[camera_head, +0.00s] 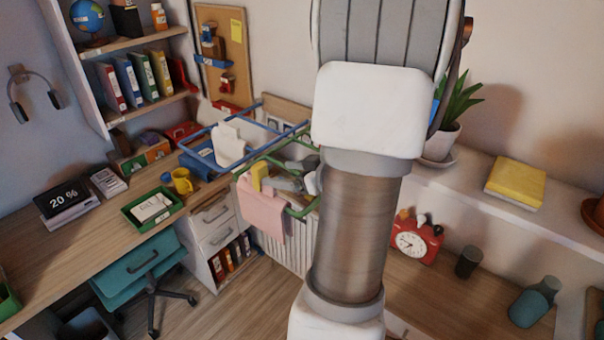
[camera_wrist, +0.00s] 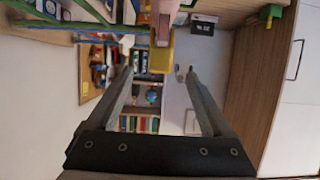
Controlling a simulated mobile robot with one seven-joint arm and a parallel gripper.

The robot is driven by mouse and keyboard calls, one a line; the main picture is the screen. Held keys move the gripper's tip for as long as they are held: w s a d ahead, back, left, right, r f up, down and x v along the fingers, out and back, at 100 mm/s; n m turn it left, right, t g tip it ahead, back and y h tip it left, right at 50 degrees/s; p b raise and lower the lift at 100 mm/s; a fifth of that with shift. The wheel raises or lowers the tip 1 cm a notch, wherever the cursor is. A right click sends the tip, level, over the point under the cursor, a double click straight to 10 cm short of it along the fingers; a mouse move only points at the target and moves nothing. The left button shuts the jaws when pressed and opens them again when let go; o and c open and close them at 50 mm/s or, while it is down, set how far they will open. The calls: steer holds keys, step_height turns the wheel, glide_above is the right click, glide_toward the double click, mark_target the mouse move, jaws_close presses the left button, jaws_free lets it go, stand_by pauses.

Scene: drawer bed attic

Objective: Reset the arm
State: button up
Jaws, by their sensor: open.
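My arm (camera_head: 350,235) stands large in the middle of the head view and hides what lies behind it. My gripper (camera_wrist: 160,72) is open, its two grey fingers spread in the wrist view. A yellow item (camera_wrist: 168,52) shows near the fingertips there; I cannot tell whether it lies between them or beyond. In the head view, a yellow item (camera_head: 256,176) sits at the pink cloth (camera_head: 262,206) on the green rack rail. Grey parts just right of it are partly hidden by the arm, and I cannot tell clearly if they are my gripper.
A blue rack (camera_head: 222,130) with a white cloth (camera_head: 229,146) stands behind the green one. A desk (camera_head: 75,235) with a yellow mug (camera_head: 182,181) and green tray (camera_head: 128,217) is at left. A shelf (camera_head: 480,192) with a plant and a red clock (camera_head: 415,242) are at right.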

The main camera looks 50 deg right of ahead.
steer(key=v, duration=0.6)
steer(key=w+a+r+h, duration=0.3)
steer(key=w+a+r, duration=0.1)
steer(key=w+r, duration=0.35)
steer(key=w+a+r+h, duration=0.2)
steer(key=w+a+r, duration=0.2)
steer(key=w+r, duration=0.35)
steer(key=s+a+f+g+y, duration=0.2)
steer(key=s+a+f+g, duration=0.2)
steer(key=s+a, duration=0.6)
steer(key=s+a+f+g+y, duration=0.2)
steer(key=s+a+f+g, duration=0.1)
steer(key=s+a, duration=0.7)
steer(key=shift+s+f+m+g, duration=0.4)
steer(key=shift+s, duration=0.2)
